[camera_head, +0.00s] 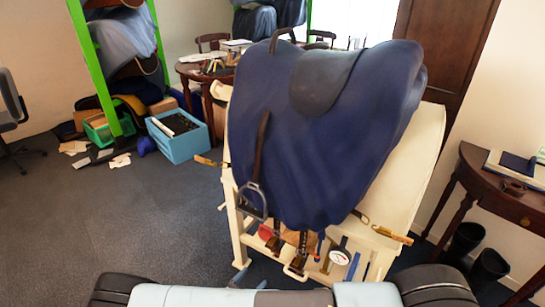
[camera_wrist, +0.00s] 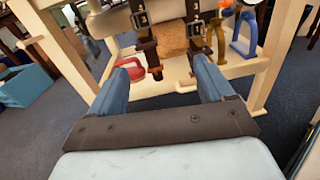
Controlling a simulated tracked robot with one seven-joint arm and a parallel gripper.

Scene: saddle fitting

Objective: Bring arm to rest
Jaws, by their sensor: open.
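My gripper (camera_wrist: 160,66) shows in the wrist view with its two blue fingers spread wide apart. Nothing is held between them. Beyond the fingertips hang dark straps with metal buckles (camera_wrist: 142,22), in front of the cream stand's lower shelf. In the head view a dark blue covered saddle (camera_head: 330,140) sits on the cream stand (camera_head: 408,180). A metal stirrup (camera_head: 252,200) hangs at its left side. Parts of my own arm cross the bottom edge of the head view.
The stand's shelf holds a red item (camera_wrist: 129,70), a blue item (camera_wrist: 244,34) and a white round dial (camera_head: 340,257). A blue crate (camera_head: 180,137) stands on the floor at left. A dark wooden table (camera_head: 490,190) is at right.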

